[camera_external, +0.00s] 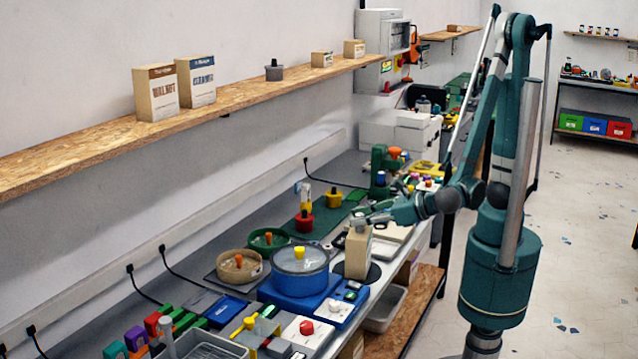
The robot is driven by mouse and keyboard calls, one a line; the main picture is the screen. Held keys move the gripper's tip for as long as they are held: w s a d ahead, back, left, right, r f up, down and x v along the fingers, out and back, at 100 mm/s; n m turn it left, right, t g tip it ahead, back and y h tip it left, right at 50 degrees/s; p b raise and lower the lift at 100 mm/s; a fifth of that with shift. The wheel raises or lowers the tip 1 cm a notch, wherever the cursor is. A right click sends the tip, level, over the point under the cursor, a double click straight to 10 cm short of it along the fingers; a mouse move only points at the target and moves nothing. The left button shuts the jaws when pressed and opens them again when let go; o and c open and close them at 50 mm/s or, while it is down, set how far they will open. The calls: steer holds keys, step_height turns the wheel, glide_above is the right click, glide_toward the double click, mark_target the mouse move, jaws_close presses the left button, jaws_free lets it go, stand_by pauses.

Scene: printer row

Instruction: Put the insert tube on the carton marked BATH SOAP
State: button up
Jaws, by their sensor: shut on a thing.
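My gripper (362,221) reaches in from the right, just at the top of a tall beige carton (358,254). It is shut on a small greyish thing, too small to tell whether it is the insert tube. I cannot tell whether that thing touches the carton's top. The carton stands upright by the front edge of the bench, and no print on it is readable. Two cartons with printed fronts, one brown-topped (156,93) and one blue-topped (197,81), stand on the wall shelf. I cannot read BATH SOAP on any carton.
A blue pot with a glass lid (300,259) stands just left of the beige carton. The wall shelf (100,150) also holds a grey canister (274,71) and small boxes. The bench is crowded.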

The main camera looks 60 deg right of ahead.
steer(key=shift+f, duration=0.3)
steer(key=o, duration=0.9)
steer(key=shift+r, duration=0.2)
steer(key=shift+s, duration=0.15)
steer(key=shift+p+v, duration=0.95)
steer(key=shift+v, duration=4.95)
